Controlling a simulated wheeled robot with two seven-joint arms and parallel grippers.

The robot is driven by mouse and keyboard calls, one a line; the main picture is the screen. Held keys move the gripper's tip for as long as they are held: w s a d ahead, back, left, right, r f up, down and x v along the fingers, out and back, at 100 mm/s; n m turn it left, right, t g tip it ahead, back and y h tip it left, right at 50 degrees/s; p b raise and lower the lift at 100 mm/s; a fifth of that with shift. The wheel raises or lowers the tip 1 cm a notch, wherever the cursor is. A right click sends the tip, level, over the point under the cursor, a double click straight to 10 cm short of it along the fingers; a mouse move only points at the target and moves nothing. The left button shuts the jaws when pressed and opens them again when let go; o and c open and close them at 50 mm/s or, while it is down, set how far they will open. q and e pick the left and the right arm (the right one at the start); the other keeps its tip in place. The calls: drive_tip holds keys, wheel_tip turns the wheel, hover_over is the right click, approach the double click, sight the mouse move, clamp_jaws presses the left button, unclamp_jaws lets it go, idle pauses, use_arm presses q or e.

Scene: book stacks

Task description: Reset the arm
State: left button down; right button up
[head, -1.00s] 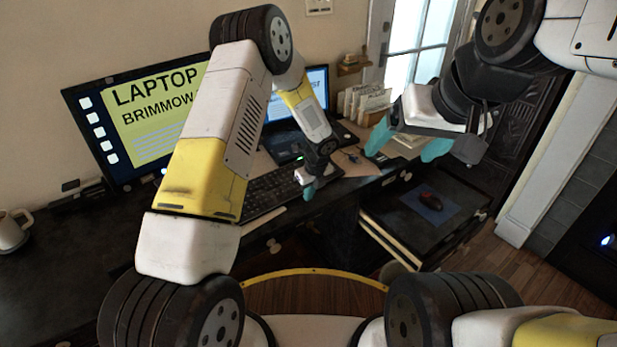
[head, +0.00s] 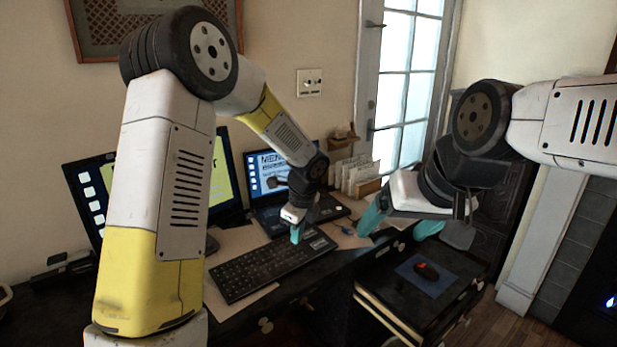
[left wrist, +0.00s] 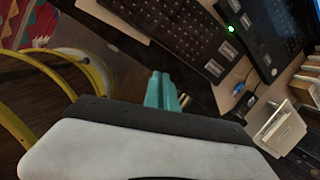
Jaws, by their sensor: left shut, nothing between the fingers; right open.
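My left gripper (head: 297,232) is shut and empty, with its teal fingertips above the right end of the black keyboard (head: 262,268). In the left wrist view its two teal fingers (left wrist: 161,90) are pressed together with nothing between them, and the keyboard (left wrist: 180,25) lies beyond them. I cannot tell whether the fingertips touch the keyboard. My right gripper (head: 400,222) is open and empty, with its teal fingers apart, in the air over the desk's right side near the open drawer.
A laptop (head: 285,170) and a large monitor (head: 85,175) stand on the dark desk. File holders (head: 357,172) stand at the back right. An open drawer (head: 385,290) holds a blue pad and a red-and-black mouse (head: 427,272). A glazed door (head: 405,90) is behind.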

use_arm(q)
drive_tip(key=s+a+r+n+t+h, duration=0.1)
drive_tip(key=s+a+r+n, duration=0.3)
drive_tip(key=s+r+n, duration=0.3)
drive_tip(key=s+a+r+n, duration=0.5)
drive_tip(key=r, duration=0.3)
drive_tip(key=s+a+r+n+t+h, duration=0.1)
drive_tip(key=s+r+n, duration=0.1)
drive_tip(key=s+n, duration=0.3)
drive_tip(key=s+a+r+n+t+h, duration=0.1)
drive_tip(key=s+r+n, duration=0.1)
drive_tip(key=s+n, duration=0.4)
drive_tip(key=s, duration=0.2)
drive_tip(key=shift+s+r+t+h, duration=0.3)
drive_tip(key=shift+s+r, duration=0.05)
drive_tip(key=shift+r, duration=0.05)
